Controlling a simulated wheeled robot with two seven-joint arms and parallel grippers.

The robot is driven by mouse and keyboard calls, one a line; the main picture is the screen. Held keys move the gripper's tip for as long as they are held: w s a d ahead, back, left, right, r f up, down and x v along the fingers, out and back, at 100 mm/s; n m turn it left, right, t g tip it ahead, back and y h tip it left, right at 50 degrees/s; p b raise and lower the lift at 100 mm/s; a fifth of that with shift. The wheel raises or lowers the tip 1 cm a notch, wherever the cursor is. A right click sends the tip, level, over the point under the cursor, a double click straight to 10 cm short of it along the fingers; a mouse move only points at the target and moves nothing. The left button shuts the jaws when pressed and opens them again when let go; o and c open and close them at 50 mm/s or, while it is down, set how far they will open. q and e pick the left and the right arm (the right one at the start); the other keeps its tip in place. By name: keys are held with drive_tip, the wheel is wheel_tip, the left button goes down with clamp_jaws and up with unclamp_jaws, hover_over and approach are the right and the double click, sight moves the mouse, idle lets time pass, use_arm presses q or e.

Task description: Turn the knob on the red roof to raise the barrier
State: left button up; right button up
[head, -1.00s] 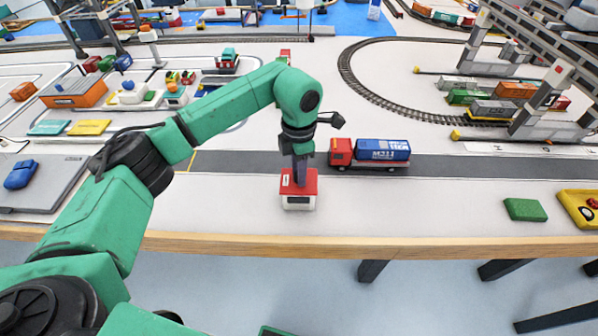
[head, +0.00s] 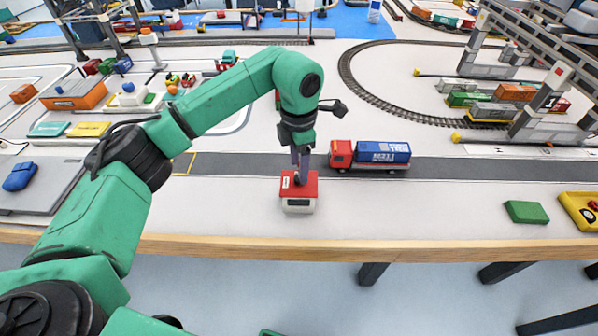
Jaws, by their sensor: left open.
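A small white house with a red roof (head: 311,187) stands near the table's front edge, left of a truck. My left gripper (head: 300,176) points down over the roof. It is open, and its fingertips are at or just above the roof's middle. The fingers cover the knob's place, so I cannot make out the knob, whether the fingers are around it, or whether they touch it. I cannot make out the barrier. My right gripper is not in view.
A red truck with a blue container (head: 383,152) stands on the grey road just right of the house. A green block (head: 526,212) and a yellow box (head: 578,207) lie at the right front. The tabletop between house and green block is clear.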

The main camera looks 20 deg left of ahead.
use_arm(q)
wheel_tip(320, 180, up, 12)
drive_tip(key=shift+f, duration=0.2)
